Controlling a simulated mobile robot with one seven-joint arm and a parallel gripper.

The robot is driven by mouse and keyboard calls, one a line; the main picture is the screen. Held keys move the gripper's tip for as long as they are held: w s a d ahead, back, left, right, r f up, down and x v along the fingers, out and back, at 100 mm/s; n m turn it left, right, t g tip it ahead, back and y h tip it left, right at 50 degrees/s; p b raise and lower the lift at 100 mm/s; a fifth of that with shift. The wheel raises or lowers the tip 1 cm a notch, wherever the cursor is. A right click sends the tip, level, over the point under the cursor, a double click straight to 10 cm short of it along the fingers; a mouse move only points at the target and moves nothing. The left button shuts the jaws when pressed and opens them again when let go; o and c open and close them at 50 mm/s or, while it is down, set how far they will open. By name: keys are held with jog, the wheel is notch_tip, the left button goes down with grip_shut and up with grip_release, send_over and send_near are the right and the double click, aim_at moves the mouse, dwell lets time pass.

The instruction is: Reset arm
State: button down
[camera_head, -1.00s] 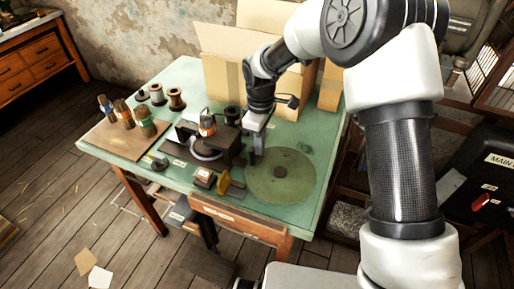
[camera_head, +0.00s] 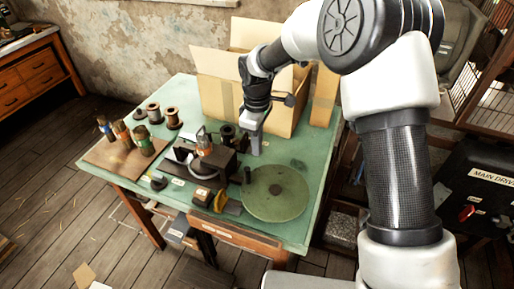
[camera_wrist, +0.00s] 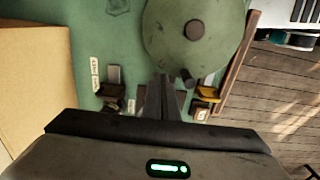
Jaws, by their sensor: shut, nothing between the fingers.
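My gripper (camera_head: 256,150) hangs over the green table (camera_head: 316,180), behind the round green disc (camera_head: 275,193) and to the right of the dark press (camera_head: 212,160). In the wrist view its fingers (camera_wrist: 163,85) are together with nothing between them. The disc also shows in the wrist view (camera_wrist: 165,35), with a dark hub at its middle. A short dark post stands at the disc's left edge. The press carries an orange-and-grey part on top. My gripper appears apart from the disc and the press.
An open cardboard box (camera_head: 213,95) stands close behind my gripper. A yellow piece (camera_head: 220,200) lies near the front edge. A black case (camera_head: 478,185) is at the right.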

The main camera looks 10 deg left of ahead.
jog(key=shift+r, duration=0.5)
jog(key=s+d+r+m+t, duration=0.1)
jog(key=s+d+r+m, duration=0.3)
jog(key=d+r, duration=0.45)
jog(key=s+d+r+m+t, duration=0.2)
jog(key=s+d+r+m, duration=0.15)
jog(key=d+r, duration=0.5)
jog(key=s+d+r+m+t, duration=0.1)
jog(key=s+d+r+m, duration=0.1)
jog(key=s, duration=0.6)
jog(key=s+d+r+m+t, duration=0.1)
jog(key=s+d+r+m, duration=0.2)
jog(key=s+d+m, duration=0.2)
jog(key=s+m, duration=0.1)
jog(key=s, duration=0.2)
jog(key=shift+s+d+t, duration=0.25)
jog(key=shift+d+t, duration=0.05)
